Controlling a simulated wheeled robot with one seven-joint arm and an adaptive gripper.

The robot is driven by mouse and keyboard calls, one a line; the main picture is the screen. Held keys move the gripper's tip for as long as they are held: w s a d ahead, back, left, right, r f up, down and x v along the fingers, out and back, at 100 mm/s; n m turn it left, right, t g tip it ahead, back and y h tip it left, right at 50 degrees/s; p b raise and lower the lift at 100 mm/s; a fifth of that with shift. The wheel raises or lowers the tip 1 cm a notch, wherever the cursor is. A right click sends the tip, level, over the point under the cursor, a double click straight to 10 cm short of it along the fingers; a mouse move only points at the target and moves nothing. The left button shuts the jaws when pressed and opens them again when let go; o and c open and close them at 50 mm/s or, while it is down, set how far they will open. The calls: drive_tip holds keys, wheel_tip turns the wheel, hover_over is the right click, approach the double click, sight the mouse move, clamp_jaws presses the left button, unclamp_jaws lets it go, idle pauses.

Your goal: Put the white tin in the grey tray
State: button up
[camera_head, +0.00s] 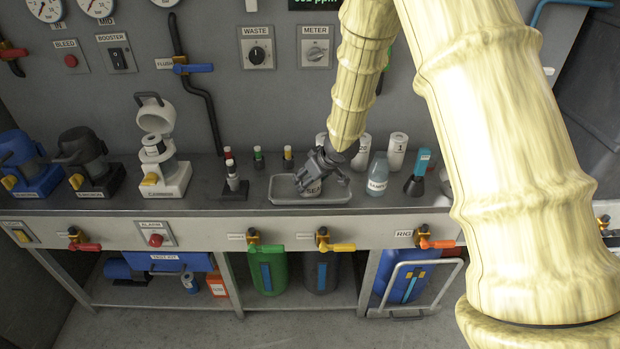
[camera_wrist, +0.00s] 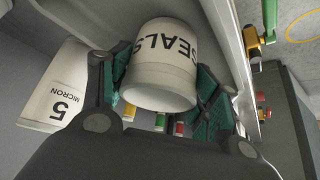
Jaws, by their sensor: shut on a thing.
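The white tin (camera_wrist: 162,72) is labelled SEALS and sits between the two green-padded fingers in the wrist view. My gripper (camera_head: 322,178) is shut on it. The grey tray (camera_head: 283,201) is a shallow, rounded rectangle on the bench. The tin appears over or inside the tray's outline; I cannot tell whether it touches the tray floor.
White filter cartridges (camera_head: 397,148) stand behind and right of the tray. A sample bottle (camera_head: 378,176) and a teal-topped bottle (camera_head: 418,173) stand to its right. A small vial rack (camera_head: 234,187) is at its left. Valve handles (camera_head: 336,246) line the bench front.

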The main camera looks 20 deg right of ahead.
drive_tip(key=o, duration=1.1)
drive_tip(key=shift+f, duration=0.1)
drive_tip(key=p+v, duration=0.1)
drive_tip(key=v, duration=1.1)
drive_tip(key=s+a+f+m+g, duration=0.2)
drive_tip(key=s+a+f, duration=0.1)
drive_tip(key=s+f, duration=0.8)
drive_tip(key=s+a+f+m+g, duration=0.1)
drive_tip(key=s+a+f+g, duration=0.1)
drive_tip(key=s+f, duration=1.35)
drive_tip(key=s, duration=0.2)
drive_tip(key=s+d+f+m+g+h, duration=0.1)
drive_tip(key=s+f, duration=0.3)
drive_tip(key=s, duration=0.3)
drive_tip(key=s+d+f+g+h, duration=0.1)
drive_tip(key=s+f, duration=0.4)
drive_tip(key=s, duration=0.1)
drive_tip(key=shift+s+d+m, duration=0.2)
drive_tip(key=shift+s+m, duration=0.1)
drive_tip(key=shift+s, duration=0.1)
